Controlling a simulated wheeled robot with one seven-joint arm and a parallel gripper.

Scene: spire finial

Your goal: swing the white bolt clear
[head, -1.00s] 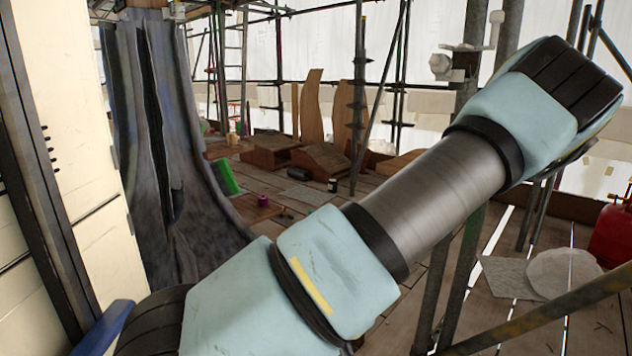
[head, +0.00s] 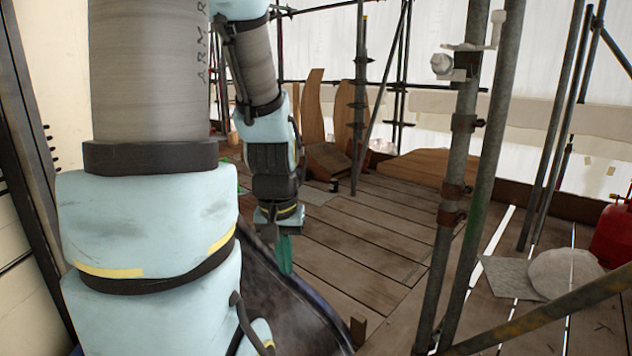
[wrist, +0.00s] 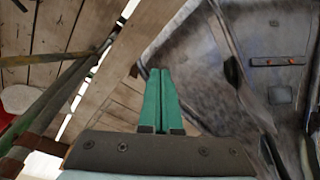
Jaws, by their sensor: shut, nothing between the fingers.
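A white bolt-like piece (head: 497,29) stands upright beside a clamp (head: 466,62) high on a scaffold pole at the upper right of the head view. A pale knob (head: 441,66) sticks out on the clamp's left side. I cannot tell how the white piece is joined to the clamp. My gripper (head: 285,268) points down, left of and well below the clamp, apart from it. In the wrist view its two green fingers (wrist: 160,74) lie side by side, shut and empty. The white piece is not recognisable in the wrist view.
Scaffold poles (head: 450,190) stand upright at right, and a diagonal tube (head: 560,315) crosses the lower right. A dark grey sheet-like surface (head: 285,310) lies below my gripper. The plank deck (head: 345,240) is largely clear. A red canister (head: 612,235) stands at the right edge.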

